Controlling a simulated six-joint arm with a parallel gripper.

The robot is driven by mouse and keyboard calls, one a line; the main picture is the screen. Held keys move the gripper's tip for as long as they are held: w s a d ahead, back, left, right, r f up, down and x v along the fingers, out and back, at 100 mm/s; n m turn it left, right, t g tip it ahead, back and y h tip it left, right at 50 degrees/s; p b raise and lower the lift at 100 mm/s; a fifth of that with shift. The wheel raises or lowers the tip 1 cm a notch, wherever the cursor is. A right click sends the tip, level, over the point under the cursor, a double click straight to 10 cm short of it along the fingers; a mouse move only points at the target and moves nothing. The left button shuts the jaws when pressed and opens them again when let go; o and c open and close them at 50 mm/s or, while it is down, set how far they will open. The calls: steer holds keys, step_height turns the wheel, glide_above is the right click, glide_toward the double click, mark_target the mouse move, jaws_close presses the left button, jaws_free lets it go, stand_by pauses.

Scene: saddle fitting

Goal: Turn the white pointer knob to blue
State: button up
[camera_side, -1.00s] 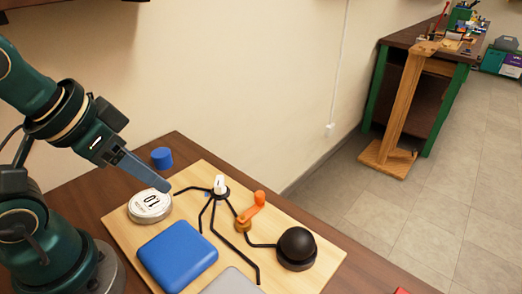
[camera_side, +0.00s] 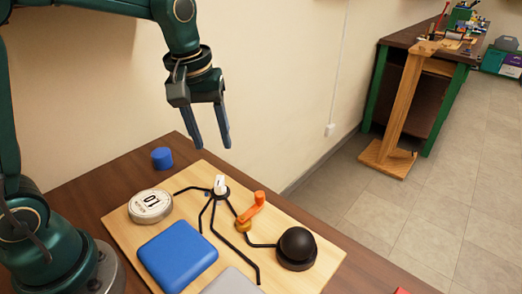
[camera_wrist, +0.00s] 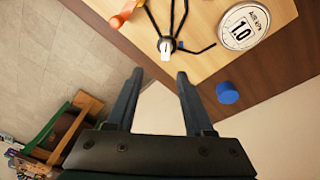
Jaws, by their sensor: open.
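The white pointer knob (camera_side: 220,184) stands upright on a black round base on the light wooden board (camera_side: 122,222), with several black lines running out from it. In the wrist view the white knob (camera_wrist: 166,46) shows near the top, beyond the fingertips. My gripper (camera_side: 211,142) is open and empty, pointing down, above the board's far edge and apart from the knob. The two fingers also show in the wrist view (camera_wrist: 160,76) with a wide gap between them. A small blue patch lies beside the knob's base, partly hidden; which way the pointer faces is hard to tell.
An orange lever (camera_side: 252,208) stands right of the knob, and a black dome (camera_side: 296,245) beyond it. A blue cylinder (camera_side: 162,157) stands on the table behind.

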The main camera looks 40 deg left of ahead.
steer(key=g, duration=0.2)
glide_above(219, 179)
step_height(219, 179, down, 6)
steer(key=shift+r, duration=0.2)
steer(key=shift+f, duration=2.6)
jaws_close()
